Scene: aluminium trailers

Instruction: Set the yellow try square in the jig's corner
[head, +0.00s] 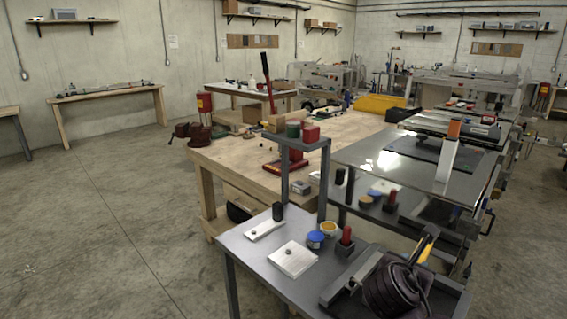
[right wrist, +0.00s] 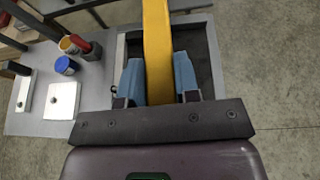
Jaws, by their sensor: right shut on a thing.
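The yellow try square (right wrist: 157,40) is between the blue fingers of my right gripper (right wrist: 158,80), which is shut on it. In the head view, a yellow piece of it (head: 426,246) shows beside my right gripper (head: 416,260). A grey-rimmed frame with a dark floor, which looks like the jig (right wrist: 214,45), lies under the square in the right wrist view. In the head view my right gripper and wrist hide much of this frame (head: 346,279). I cannot tell whether the square touches it. My left gripper is in neither view.
Left of the frame on the grey bench (head: 255,262) are a pale plate (head: 293,260), a blue-lidded jar (head: 315,240), a yellow jar (head: 328,228) and a red-handled tool (head: 346,236). A raised shelf (head: 300,142) stands behind them.

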